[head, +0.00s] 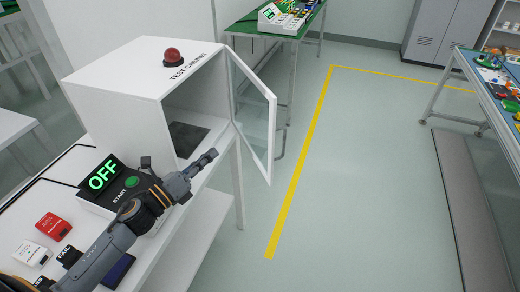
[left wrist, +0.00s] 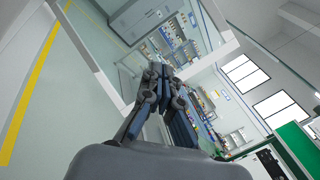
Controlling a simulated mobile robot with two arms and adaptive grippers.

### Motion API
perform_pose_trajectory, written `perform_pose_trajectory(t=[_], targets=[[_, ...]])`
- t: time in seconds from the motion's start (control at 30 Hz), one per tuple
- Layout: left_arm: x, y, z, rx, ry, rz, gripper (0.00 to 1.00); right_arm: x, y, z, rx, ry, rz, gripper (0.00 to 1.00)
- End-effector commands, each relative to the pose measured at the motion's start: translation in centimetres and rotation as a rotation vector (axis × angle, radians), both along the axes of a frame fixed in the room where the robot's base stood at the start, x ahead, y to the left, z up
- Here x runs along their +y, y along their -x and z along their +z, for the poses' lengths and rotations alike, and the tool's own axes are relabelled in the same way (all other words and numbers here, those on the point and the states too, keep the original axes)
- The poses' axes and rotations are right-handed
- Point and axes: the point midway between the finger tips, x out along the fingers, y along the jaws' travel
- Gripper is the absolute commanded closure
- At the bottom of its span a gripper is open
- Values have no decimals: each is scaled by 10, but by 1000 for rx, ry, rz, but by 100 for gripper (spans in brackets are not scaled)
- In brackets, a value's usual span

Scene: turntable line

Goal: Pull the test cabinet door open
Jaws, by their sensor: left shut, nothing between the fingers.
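The white test cabinet (head: 120,84) stands on a white bench, with a red dome lamp (head: 172,57) on top. Its glass door (head: 252,112) with a white frame is swung wide open to the right, out past the bench edge. A dark pad (head: 187,138) lies inside on the cabinet floor. My left gripper (head: 208,158) is shut and empty, in front of the cabinet opening and left of the door in the head view. In the left wrist view the shut fingers (left wrist: 156,72) show before the door's white frame (left wrist: 92,58). My right gripper is out of view.
A control box (head: 105,183) with a green OFF display and START button sits before the cabinet. Red (head: 53,226) and white (head: 32,253) cases lie nearby. A green-topped table (head: 262,30) stands behind the door.

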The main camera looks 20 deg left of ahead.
Motion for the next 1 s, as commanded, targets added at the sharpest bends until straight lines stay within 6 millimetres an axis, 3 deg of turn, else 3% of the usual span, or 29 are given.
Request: perform_pose_trajectory(t=[0.1,0.3,0.53,1.0], targets=[[-7,5,6,-146,-308,-169,100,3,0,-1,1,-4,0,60],[-12,19,1,-280,-580,-343,100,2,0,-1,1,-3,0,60],[-24,12,2,-309,-626,-380,100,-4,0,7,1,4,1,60],[-96,-51,5,-306,-619,-377,100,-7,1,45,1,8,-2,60]])
